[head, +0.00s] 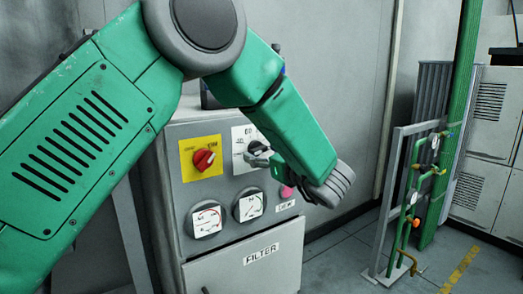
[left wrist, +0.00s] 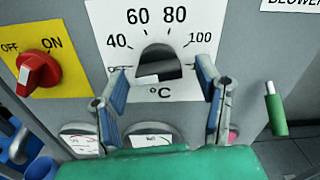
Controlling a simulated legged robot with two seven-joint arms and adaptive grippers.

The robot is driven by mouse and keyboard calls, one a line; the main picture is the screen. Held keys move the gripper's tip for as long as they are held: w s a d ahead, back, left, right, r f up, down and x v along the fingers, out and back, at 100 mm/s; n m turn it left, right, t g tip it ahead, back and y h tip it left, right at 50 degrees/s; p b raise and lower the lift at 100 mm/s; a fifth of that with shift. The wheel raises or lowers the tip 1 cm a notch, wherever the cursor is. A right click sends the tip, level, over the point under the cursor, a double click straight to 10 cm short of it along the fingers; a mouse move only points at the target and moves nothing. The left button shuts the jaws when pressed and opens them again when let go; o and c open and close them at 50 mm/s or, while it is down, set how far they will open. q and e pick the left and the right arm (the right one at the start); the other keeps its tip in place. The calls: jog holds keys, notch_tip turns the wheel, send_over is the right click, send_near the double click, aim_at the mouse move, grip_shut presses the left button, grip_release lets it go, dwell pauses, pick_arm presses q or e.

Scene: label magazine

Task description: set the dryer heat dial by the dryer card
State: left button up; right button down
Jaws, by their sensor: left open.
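The heat dial is a black knob (left wrist: 160,63) on a white plate (left wrist: 112,22) marked OFF, 40, 60, 80, 100 and °C. The knob's white mark is at its lower left, towards OFF. In the head view the white dial plate (head: 240,133) is partly hidden by my left arm. My left gripper (left wrist: 161,72) is open, with one finger on either side of the knob; I cannot tell whether they touch it. It also shows at the dial in the head view (head: 257,155). I cannot make out a dryer card. My right gripper is not in view.
A red switch (head: 204,159) on a yellow OFF/ON plate is left of the dial. Two round gauges (head: 207,221) (head: 250,206) and a pink button (head: 287,191) are below. A FILTER label (head: 260,254) marks the lower door. Green pipework (head: 408,200) stands right, beyond clear floor.

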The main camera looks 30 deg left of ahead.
pick_arm(q)
jog(key=shift+x, duration=0.95)
jog(key=shift+s+d, duration=0.1)
jog(key=shift+d, duration=0.4)
jog(key=c, duration=0.4)
jog(key=shift+r, duration=0.1)
jog(key=c, duration=0.7)
jog(key=shift+c, duration=0.3)
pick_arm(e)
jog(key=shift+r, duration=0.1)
pick_arm(q)
jog(key=shift+a, duration=0.1)
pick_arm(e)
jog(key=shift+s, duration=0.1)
